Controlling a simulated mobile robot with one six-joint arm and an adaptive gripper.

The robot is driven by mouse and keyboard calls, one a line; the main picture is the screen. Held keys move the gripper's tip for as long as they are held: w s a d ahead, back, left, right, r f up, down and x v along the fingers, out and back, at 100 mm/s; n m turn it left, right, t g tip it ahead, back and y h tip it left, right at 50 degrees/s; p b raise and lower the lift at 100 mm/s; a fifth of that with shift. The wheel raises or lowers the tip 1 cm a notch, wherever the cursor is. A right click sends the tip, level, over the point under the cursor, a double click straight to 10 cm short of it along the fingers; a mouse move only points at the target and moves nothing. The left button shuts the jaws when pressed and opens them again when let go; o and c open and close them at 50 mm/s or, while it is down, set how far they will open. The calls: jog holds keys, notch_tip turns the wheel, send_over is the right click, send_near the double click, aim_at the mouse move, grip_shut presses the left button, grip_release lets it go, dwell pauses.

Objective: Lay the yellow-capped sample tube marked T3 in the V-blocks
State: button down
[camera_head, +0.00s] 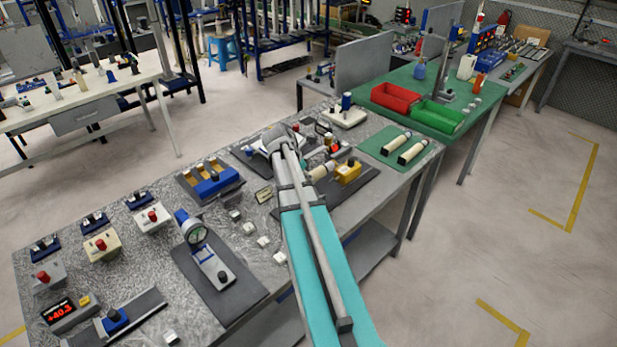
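My arm reaches from the bottom middle over the speckled grey bench (130,225). My gripper (283,138) is at its far end, small and partly covered by my own arm, so its fingers cannot be made out. Two cream tubes (396,142) with dark ends lie side by side on a green mat (372,145) at the bench's right end. Another cream tube-like piece (320,172) is beside a yellow device (348,171), right of my arm. No T3 mark or yellow cap can be read, and I cannot tell which parts are the V-blocks.
A dial gauge stand (195,235) and several small pale blocks (263,242) are nearer. Red (396,97) and green (437,116) bins stand on the green table behind. Button boxes (101,246) fill the left end.

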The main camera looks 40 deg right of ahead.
jog(key=shift+f+b, duration=3.3)
jog(key=shift+f, duration=0.25)
jog(key=shift+f+b, duration=0.7)
jog(key=shift+c, duration=0.6)
grip_release()
jog(key=shift+r, duration=0.15)
